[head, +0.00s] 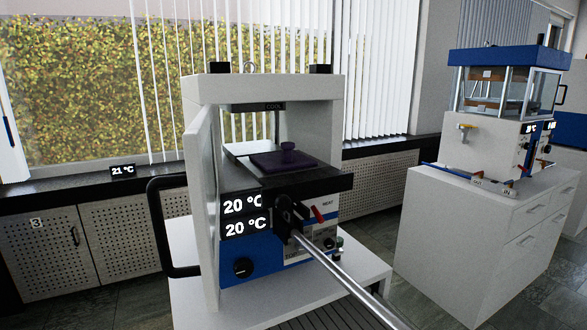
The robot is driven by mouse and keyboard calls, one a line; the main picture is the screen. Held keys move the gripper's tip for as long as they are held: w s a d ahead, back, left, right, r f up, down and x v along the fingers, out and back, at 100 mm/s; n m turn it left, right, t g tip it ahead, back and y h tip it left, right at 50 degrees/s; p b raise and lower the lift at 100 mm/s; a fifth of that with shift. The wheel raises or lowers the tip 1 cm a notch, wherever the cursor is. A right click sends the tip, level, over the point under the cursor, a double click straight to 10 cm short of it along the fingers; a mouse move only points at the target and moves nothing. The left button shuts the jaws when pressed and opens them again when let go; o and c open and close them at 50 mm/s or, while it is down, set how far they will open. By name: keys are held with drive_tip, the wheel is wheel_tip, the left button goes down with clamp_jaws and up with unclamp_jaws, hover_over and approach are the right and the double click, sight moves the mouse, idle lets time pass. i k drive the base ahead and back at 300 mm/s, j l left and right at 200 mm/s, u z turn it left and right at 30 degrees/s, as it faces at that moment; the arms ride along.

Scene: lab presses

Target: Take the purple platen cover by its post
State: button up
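The purple platen cover (268,164) lies flat on the lower platen inside the white press (262,88). Its short round post (288,152) stands up from the cover and is unobstructed from the front. The upper platen (253,107) is well above the post, with a clear gap between. My gripper is not in view.
The press's white door (200,195) stands open at the left; a black looped handle (151,228) juts further left. A long metal lever (345,280) slopes from the press front toward the lower right. Another blue-topped press (508,58) stands on a cabinet at right.

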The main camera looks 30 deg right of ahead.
sight(289, 159)
drive_tip(key=k+l, duration=0.2)
drive_tip(key=l, duration=0.15)
drive_tip(key=k+l, duration=0.2)
drive_tip(key=l, duration=0.15)
drive_tip(key=k+l, duration=0.2)
drive_tip(key=i+l, duration=0.1)
drive_tip(key=l, duration=0.2)
drive_tip(key=i+l, duration=0.15)
drive_tip(key=l, duration=0.2)
drive_tip(key=i+l, duration=0.1)
drive_tip(key=l, duration=0.2)
drive_tip(key=i+l, duration=0.2)
drive_tip(key=i, duration=0.15)
drive_tip(key=i+l, duration=0.2)
drive_tip(key=i, duration=0.15)
drive_tip(key=u, duration=0.05)
